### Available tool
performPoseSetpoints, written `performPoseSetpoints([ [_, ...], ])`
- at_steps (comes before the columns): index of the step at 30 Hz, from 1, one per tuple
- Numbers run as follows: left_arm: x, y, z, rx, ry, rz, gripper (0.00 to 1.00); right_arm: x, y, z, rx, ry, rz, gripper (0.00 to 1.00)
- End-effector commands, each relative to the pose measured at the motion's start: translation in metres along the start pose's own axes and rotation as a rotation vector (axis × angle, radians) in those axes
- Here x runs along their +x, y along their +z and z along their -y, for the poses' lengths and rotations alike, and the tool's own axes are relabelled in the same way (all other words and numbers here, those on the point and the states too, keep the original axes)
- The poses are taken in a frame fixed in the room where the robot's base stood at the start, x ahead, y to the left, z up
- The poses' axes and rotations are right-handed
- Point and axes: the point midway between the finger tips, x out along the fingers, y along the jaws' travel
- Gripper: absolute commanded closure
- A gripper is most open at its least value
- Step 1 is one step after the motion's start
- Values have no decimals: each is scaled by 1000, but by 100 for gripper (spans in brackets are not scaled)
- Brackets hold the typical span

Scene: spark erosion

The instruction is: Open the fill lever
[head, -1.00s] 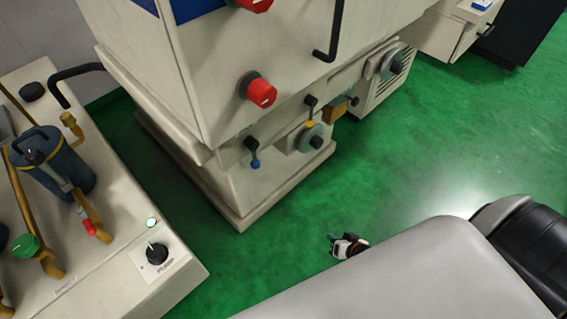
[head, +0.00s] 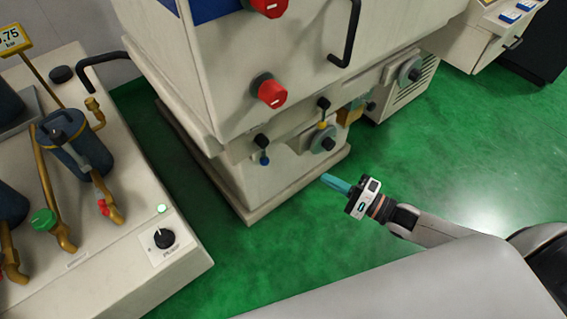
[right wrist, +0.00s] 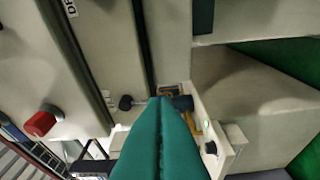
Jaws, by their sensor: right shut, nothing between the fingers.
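Two small levers sit on the lower front of the machine in the head view. One has a blue tip (head: 264,159) under a black knob, the other a yellow collar (head: 322,125) under a black knob. I cannot tell which is the fill lever. My right gripper (head: 326,179) is shut and empty, its teal fingers pointing left over the green floor, apart from the levers. My left gripper is not in view.
Red knobs (head: 271,93) and a black handle (head: 346,35) stick out from the machine above the levers. Round grey dials (head: 326,143) sit beside them. A cream bench (head: 105,270) with blue canisters and brass pipes stands at left. The green floor (head: 440,160) at right is clear.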

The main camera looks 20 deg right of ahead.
Motion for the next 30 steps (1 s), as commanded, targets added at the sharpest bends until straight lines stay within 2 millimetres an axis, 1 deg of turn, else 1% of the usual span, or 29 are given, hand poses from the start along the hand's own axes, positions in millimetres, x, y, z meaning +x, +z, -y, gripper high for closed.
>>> performPoseSetpoints([
  [5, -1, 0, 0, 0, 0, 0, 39, 6, 0, 0, -1, 0, 1, 100],
  [8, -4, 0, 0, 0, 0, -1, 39, 18, 0, -1, 0, 3, 2, 100],
  [11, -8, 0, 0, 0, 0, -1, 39, 38, 0, -3, -2, 4, 2, 100],
  [18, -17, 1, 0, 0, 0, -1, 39, 90, 1, -2, -2, 3, 3, 100],
  [20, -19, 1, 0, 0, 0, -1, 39, 101, 0, -2, -1, 2, 2, 100],
  [21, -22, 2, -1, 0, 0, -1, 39, 107, -4, -3, 2, 2, 1, 100],
  [25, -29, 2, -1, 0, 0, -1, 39, 119, -18, -2, 1, 0, 2, 100],
  [30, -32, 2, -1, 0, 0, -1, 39, 127, -27, 0, -1, -1, 2, 100],
])
